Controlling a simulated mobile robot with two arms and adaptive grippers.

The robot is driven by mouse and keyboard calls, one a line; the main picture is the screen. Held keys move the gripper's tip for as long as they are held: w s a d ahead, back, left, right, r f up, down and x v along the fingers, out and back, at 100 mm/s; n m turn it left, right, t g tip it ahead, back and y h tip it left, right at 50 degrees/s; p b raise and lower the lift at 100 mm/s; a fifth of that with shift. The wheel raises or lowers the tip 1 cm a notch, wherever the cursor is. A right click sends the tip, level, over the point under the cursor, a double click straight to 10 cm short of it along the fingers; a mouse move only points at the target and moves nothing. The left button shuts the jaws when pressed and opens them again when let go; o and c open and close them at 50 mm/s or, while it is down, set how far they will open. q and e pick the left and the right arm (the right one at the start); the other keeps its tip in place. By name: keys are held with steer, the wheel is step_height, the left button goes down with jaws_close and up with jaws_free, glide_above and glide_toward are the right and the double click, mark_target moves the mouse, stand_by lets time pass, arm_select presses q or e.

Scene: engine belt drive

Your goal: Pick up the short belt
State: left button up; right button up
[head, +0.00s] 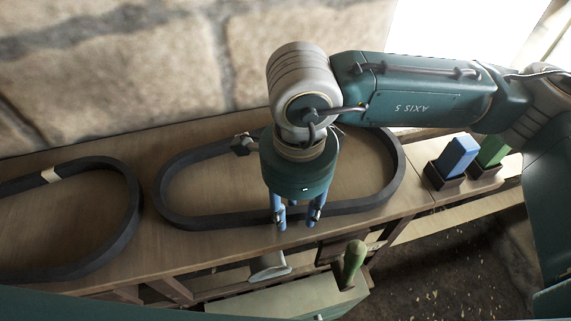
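A black belt (215,218) lies as a long closed loop on the wooden bench, in the middle of the head view. Another black belt (127,225) with a tan band lies at the left, cut off by the picture edge. I cannot tell for sure which is the short one. My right gripper (298,216) points down over the near side of the middle belt. Its two blue fingers are apart. The gripper hides part of that belt, and I cannot tell whether the fingers touch it. My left gripper is not in view.
A blue block (457,156) and a green block (493,150) stand in dark holders at the bench's right end. A green handle (353,262) and a grey flared part (269,266) rise below the bench's front edge. A stone wall (130,70) stands behind.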

jaws_close()
steer(key=shift+r, duration=0.2)
